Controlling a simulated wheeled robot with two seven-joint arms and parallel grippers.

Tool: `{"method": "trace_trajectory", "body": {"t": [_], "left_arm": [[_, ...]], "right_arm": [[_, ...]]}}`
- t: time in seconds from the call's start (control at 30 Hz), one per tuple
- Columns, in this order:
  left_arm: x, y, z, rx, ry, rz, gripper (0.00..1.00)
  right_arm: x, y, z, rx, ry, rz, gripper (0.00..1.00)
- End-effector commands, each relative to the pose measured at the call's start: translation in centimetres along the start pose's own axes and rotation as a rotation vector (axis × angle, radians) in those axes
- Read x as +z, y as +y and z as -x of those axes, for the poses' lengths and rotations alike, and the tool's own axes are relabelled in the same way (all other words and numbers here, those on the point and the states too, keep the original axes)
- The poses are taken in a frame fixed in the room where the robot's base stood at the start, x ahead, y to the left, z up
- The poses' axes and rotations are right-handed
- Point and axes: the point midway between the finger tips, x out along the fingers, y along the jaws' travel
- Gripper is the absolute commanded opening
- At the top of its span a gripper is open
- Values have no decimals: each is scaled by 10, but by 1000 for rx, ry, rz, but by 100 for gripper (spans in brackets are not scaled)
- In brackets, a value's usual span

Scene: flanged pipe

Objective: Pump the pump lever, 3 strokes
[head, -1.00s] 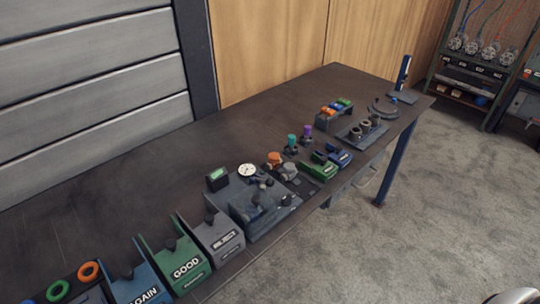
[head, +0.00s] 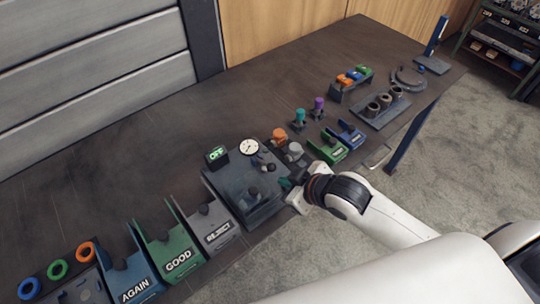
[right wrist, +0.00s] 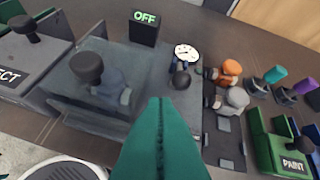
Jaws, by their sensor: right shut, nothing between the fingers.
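The grey pump station (head: 232,192) stands on the bench with a small OFF display (head: 217,154) and a round white gauge (head: 249,147). Two dark knobs rise from it: a larger one (right wrist: 87,67) at left in the right wrist view and a smaller one (right wrist: 180,76) close to the gauge. I cannot tell for sure which is the pump lever's knob. My right gripper (head: 286,184), with teal fingers, is shut and empty at the station's right front side. In the right wrist view its fingertips (right wrist: 160,101) show below the smaller knob, apparently apart from it. My left gripper is not in view.
REJECT (head: 216,228), GOOD (head: 172,250) and AGAIN (head: 132,278) bins stand left of the station. An orange knob (head: 280,134) and a grey knob (head: 294,151) stand close at its right. A green PAINT holder (right wrist: 286,158) lies beyond them. The bench behind is clear.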

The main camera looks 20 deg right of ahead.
Motion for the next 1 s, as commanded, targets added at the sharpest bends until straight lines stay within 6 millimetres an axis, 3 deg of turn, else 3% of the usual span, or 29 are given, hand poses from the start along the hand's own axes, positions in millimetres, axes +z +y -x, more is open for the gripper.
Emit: {"method": "trace_trajectory", "body": {"t": [0.2, 0.33, 0.83, 1.0], "left_arm": [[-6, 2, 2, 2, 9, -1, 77], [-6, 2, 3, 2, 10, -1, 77], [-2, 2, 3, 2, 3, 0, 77], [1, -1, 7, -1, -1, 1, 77]], "right_arm": [[40, -18, 8, 32, -122, 134, 0], [52, -25, 13, 49, -161, 177, 0], [57, -27, 14, 58, -178, 189, 0], [61, -26, -2, 59, -179, 185, 0]]}}
